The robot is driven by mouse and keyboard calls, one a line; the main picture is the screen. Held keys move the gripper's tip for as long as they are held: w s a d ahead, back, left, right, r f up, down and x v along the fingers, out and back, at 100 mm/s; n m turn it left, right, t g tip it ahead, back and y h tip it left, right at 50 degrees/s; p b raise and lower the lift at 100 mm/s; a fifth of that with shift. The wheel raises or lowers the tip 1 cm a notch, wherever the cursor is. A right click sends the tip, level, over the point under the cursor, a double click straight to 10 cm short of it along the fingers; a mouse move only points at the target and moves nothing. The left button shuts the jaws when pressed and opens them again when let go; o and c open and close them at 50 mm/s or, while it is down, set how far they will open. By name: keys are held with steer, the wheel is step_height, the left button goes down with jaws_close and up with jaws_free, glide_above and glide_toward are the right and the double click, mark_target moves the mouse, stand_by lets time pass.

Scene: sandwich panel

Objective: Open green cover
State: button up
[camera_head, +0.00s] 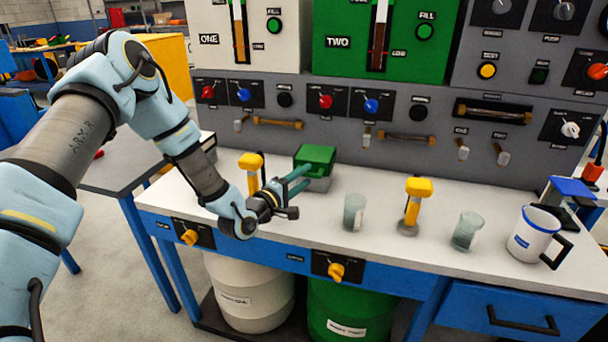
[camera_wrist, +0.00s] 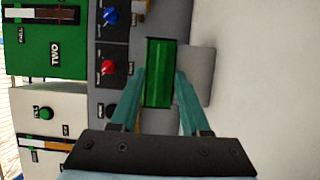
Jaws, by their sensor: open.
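The green cover (camera_head: 315,156) sits closed on a small grey box (camera_head: 317,183) on the white worktop, against the grey panel. My gripper (camera_head: 303,177) is open, at the left front of the box, its teal fingers pointing at it. In the wrist view the green cover (camera_wrist: 159,72) shows between the two fingertips of my gripper (camera_wrist: 161,80), one finger on each side. I cannot tell whether the fingers touch it. Part of the box is hidden behind the fingers in the head view.
Yellow-topped dispensers stand left (camera_head: 252,162) and right (camera_head: 418,188) of the box. Two cups (camera_head: 354,211) (camera_head: 467,230) and a white mug (camera_head: 534,238) stand to the right. Knobs and taps line the panel (camera_head: 345,140) behind.

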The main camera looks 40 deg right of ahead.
steer(key=shift+d, duration=0.25)
jaws_close()
stand_by(1.4)
